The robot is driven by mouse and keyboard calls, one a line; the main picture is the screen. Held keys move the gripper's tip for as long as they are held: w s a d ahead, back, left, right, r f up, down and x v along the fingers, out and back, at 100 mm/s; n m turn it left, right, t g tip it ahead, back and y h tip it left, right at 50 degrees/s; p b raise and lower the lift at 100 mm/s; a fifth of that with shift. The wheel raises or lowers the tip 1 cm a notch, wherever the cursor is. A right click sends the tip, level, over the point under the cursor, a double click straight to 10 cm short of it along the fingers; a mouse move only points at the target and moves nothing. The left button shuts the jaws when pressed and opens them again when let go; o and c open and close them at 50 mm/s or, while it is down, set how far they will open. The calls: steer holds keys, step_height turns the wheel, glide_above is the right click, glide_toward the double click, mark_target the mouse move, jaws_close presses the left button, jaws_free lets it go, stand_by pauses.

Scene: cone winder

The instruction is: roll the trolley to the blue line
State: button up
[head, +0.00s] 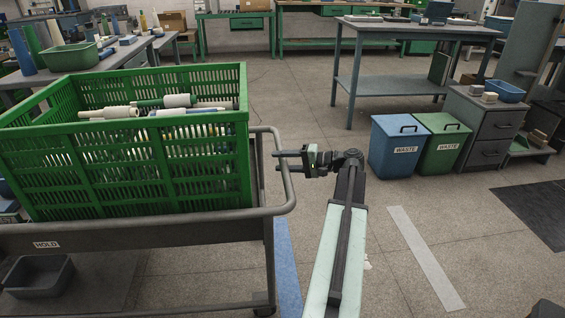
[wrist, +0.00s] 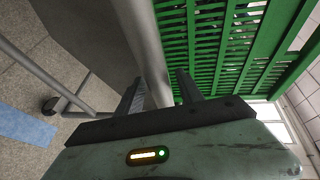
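The trolley (head: 150,232) stands at the left in the head view, with a grey frame, a HOLD label and a looped handle (head: 291,190) at its right end. The handle also shows in the wrist view (wrist: 148,45). The blue line (head: 287,268) lies on the floor just right of the trolley's near right leg; it shows in the wrist view (wrist: 25,127) at the left. My gripper (head: 279,160) is at the handle, fingers pointing left. In the wrist view the handle bar runs between my fingers (wrist: 162,92), with a gap to the right finger.
A green crate (head: 205,123) of yarn cones rides on the trolley. A pale line (head: 427,258) marks the floor to the right. Blue (head: 399,150) and green (head: 440,145) waste bins stand beyond, beside a drawer unit (head: 488,125). A dark mat (head: 535,212) lies right. Floor between is open.

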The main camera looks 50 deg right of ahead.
jaws_close()
stand_by(1.2)
